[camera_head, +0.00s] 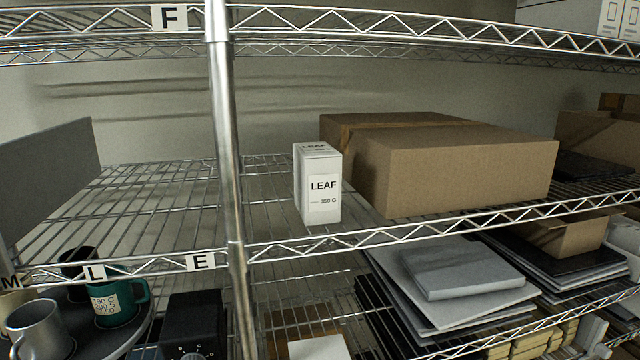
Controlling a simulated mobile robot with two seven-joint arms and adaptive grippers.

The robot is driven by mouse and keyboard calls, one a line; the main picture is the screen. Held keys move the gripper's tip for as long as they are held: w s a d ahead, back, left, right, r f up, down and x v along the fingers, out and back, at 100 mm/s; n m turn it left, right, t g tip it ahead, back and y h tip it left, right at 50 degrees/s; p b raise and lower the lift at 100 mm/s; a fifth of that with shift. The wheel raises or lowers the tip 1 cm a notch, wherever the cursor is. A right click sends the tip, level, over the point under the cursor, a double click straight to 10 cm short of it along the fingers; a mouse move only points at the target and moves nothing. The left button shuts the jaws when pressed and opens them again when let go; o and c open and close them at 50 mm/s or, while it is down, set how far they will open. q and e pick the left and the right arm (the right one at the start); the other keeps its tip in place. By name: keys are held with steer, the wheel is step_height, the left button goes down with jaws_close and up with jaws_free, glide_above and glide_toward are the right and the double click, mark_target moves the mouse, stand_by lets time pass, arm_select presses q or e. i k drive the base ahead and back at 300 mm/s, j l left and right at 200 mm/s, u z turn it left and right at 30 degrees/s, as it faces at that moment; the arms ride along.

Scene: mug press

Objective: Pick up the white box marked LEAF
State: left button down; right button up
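The white box marked LEAF (319,201) stands upright on the middle wire shelf (268,228), near its front edge. Its front label reads LEAF and 350 G, and the top also bears the word LEAF. It stands just right of the metal post and close to the left end of a large cardboard box. Neither of my grippers shows in the head view.
A metal post (226,150) rises left of the white box. A large cardboard box (455,165) is to its right. The shelf left of the post is mostly bare. Below are a teal mug (133,303), a silver mug (38,330) and stacked flat items (460,270).

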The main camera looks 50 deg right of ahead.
mark_target(317, 166)
steer(key=z, duration=1.5)
steer(key=u, duration=0.55)
steer(key=l+u, duration=0.3)
steer(key=k+l+u, duration=0.2)
steer(key=l+u, duration=0.15)
steer(key=k+l+u, duration=0.15)
steer(key=l+u, duration=0.15)
steer(key=l, duration=0.1)
